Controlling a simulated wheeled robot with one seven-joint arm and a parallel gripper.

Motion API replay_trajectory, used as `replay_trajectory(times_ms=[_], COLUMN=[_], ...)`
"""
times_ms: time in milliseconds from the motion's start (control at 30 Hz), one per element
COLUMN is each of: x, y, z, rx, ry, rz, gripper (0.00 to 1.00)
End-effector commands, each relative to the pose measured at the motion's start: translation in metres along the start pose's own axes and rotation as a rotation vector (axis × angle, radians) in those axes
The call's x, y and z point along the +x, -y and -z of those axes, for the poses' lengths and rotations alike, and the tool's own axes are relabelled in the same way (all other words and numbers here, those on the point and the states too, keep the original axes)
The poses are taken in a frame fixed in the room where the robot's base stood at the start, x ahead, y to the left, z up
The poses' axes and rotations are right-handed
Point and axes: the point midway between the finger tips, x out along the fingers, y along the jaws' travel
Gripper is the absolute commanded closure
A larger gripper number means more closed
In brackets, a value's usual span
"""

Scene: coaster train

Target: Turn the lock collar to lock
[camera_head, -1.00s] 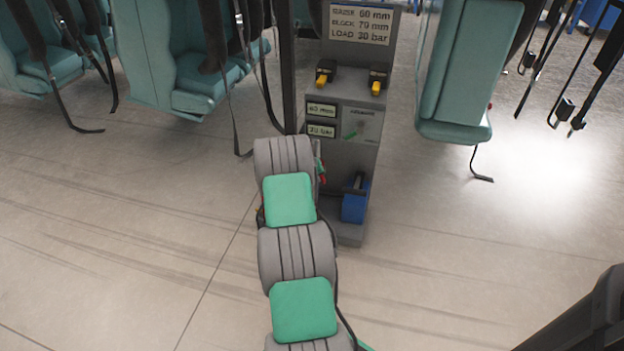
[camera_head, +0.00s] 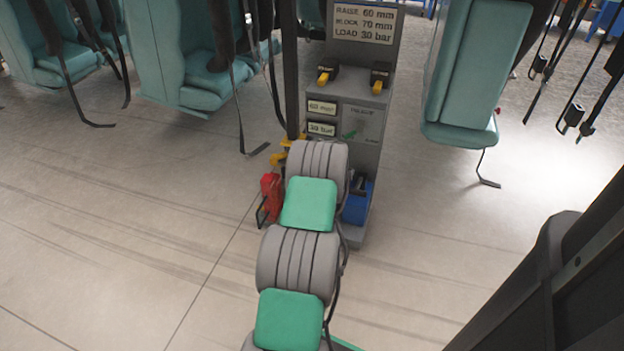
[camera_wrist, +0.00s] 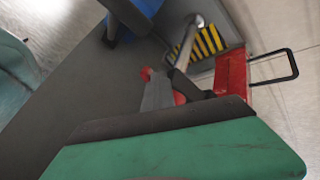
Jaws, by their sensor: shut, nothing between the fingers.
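A red device with a black loop handle (camera_head: 270,195) stands on the floor left of the grey console in the head view. It also shows at the upper right in the wrist view (camera_wrist: 233,75), beside a pale metal rod (camera_wrist: 186,45). I cannot clearly pick out the lock collar in either view. My gripper (camera_wrist: 160,88) is shut and empty, close to the red device and below the rod in the wrist view. I cannot tell whether it touches either one. In the head view my arm hides the gripper.
The grey console (camera_head: 362,120) carries a sign, two yellow-tipped switches and small displays. A blue part (camera_head: 357,203) is at its lower front. Yellow parts (camera_head: 287,150) show left of the console. Teal seats (camera_head: 195,60) with dangling straps hang on both sides. The front left floor is clear.

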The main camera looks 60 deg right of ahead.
Motion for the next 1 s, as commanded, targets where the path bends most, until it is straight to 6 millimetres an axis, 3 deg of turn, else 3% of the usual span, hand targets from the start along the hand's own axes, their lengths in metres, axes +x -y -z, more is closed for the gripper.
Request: replay_trajectory(times_ms=[800, 1000], x=[0.003, -0.012], y=[-0.009, 0.007], z=[0.001, 0.001], rx=[0.001, 0.000], ry=[-0.002, 0.000], rz=[-0.005, 0.000], gripper=[1.00, 1.00])
